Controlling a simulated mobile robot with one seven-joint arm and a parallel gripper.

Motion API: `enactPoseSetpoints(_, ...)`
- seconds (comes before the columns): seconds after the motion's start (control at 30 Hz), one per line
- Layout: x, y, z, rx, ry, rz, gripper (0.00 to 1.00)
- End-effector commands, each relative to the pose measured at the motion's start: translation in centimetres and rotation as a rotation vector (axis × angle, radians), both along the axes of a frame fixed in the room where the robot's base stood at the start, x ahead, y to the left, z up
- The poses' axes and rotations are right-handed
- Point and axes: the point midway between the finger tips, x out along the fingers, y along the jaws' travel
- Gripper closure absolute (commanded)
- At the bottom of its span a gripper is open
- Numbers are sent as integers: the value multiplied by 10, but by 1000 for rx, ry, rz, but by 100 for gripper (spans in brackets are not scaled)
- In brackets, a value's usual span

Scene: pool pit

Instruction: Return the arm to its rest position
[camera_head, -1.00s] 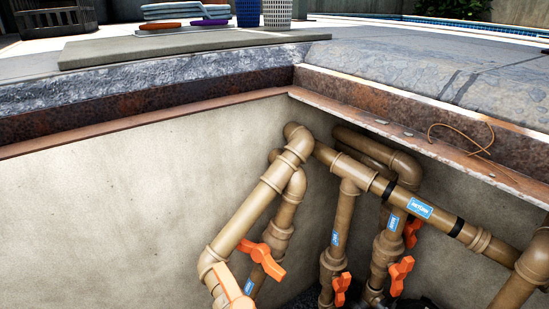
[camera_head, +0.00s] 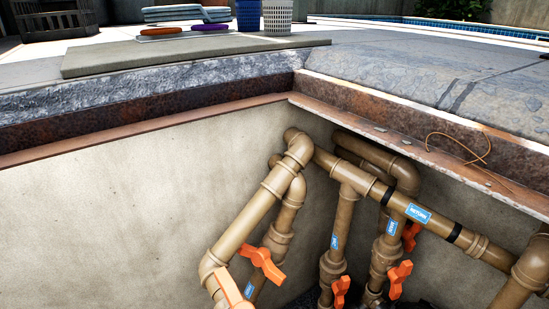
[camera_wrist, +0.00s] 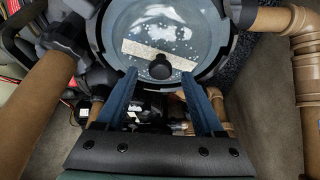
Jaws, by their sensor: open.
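My gripper (camera_wrist: 160,76) shows in the wrist view with its two blue fingers apart and nothing held between them. Behind the fingers is a round, clear lid (camera_wrist: 165,30) with a black rim, droplets on it and a black knob (camera_wrist: 160,67) that appears between the fingertips. Whether the fingers touch the lid or knob cannot be told. My arm and gripper do not show in the head view.
Tan pipes (camera_head: 262,205) with orange valve handles (camera_head: 262,264) run through the pit below its rusted rim (camera_head: 150,126). A wire (camera_head: 462,146) lies on the right ledge. Pipes flank the lid in the wrist view, a thick one (camera_wrist: 36,115) at left.

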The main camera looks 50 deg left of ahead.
Motion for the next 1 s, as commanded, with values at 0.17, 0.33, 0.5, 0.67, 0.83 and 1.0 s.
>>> enactPoseSetpoints(0.17, 0, 0, 5, 0, 0, 0, 30)
enactPoseSetpoints(0.33, 0, 0, 12, 0, 0, 0, 30)
enactPoseSetpoints(0.5, 0, 0, 15, 0, 0, 0, 30)
enactPoseSetpoints(0.67, 0, 0, 14, 0, 0, 0, 30)
enactPoseSetpoints(0.83, 0, 0, 15, 0, 0, 0, 30)
enactPoseSetpoints(1.0, 0, 0, 21, 0, 0, -1, 30)
